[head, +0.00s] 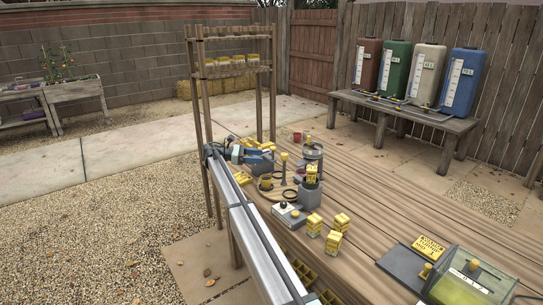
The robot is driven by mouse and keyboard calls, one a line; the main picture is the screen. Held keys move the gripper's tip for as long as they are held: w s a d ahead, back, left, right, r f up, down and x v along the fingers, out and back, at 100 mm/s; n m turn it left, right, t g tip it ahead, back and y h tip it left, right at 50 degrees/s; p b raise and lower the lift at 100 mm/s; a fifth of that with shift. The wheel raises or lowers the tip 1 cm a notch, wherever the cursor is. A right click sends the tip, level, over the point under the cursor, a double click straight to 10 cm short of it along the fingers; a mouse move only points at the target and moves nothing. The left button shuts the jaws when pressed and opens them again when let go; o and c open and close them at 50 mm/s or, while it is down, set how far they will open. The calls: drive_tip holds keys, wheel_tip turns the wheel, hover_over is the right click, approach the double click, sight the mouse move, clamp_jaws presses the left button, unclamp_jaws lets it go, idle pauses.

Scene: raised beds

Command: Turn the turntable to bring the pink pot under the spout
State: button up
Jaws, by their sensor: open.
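A small reddish-pink pot (297,137) stands at the far end of the wooden table, just left of a grey cylinder (313,152). It is small and I cannot tell whether it rests on a turntable. I cannot make out a turntable or a spout for certain among the crowded small items there. A grey device with a yellow labelled block on top (311,176) stands just in front of the cylinder.
Yellow blocks (333,240) stand mid-table. A grey box with a clear lid (470,280) and a yellow-labelled panel (417,258) are at the front right. A wooden rack (258,95) rises on the left. Coloured tanks (397,70) stand on a bench behind. The table's right middle is bare.

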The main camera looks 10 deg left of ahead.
drive_tip(key=w+d+r+m+y, duration=0.1)
drive_tip(key=d+y, duration=0.1)
drive_tip(key=y, duration=0.1)
drive_tip(key=m+g+y, duration=0.3)
drive_tip(key=m+y, duration=0.7)
drive_tip(key=y, duration=0.3)
approach(285, 154)
wheel_tip(285, 154, down, 9)
drive_tip(key=shift+d+f, duration=0.1)
drive_tip(key=shift+f, duration=0.05)
drive_tip(key=shift+c, duration=0.2)
drive_tip(key=c, duration=1)
